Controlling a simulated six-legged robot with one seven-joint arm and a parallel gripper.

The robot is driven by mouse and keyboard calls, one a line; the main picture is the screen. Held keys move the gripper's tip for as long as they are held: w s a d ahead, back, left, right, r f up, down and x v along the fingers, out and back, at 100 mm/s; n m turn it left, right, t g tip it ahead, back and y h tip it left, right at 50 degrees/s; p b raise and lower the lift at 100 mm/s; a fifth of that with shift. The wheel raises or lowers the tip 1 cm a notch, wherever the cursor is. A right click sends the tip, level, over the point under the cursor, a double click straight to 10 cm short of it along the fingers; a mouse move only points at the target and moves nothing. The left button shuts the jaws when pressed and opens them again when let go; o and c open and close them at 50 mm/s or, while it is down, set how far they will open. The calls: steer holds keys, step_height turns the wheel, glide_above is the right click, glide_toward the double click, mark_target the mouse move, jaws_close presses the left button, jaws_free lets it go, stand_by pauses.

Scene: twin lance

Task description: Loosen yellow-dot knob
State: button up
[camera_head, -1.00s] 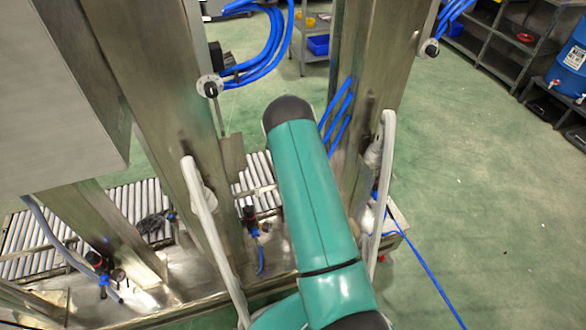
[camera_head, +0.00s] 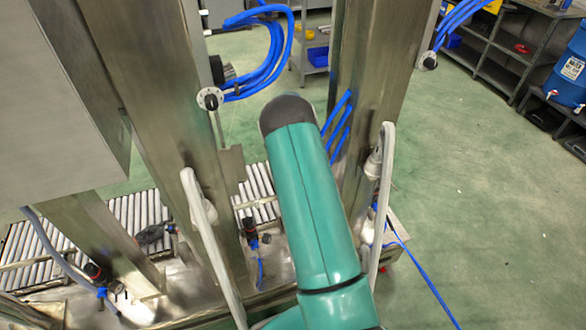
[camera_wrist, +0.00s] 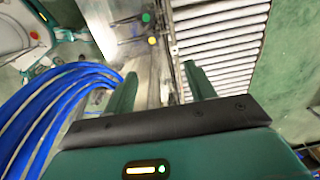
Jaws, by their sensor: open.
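A small yellow dot (camera_wrist: 152,40) shows in the wrist view, on the metal structure just beyond my fingertips. A green dot (camera_wrist: 146,17) sits just above it. The shape of the knob under the yellow dot is too small to make out. My gripper (camera_wrist: 160,72) is open and empty, with its two fingers well apart. The yellow dot lies ahead of the fingertips, between them in the picture and nearer the left one; nothing shows contact. In the head view my green arm hides the gripper, and no yellow dot can be made out.
Blue hoses (camera_wrist: 62,100) bunch close to the left of my gripper. A roller conveyor (camera_wrist: 222,42) lies to its right. In the head view, steel columns (camera_head: 160,110) flank my arm, one with a black knob (camera_head: 210,99).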

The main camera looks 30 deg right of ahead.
steer(key=shift+r, duration=1.35)
step_height(320, 180, up, 14)
steer(key=shift+s, duration=0.2)
steer(key=shift+f, duration=0.2)
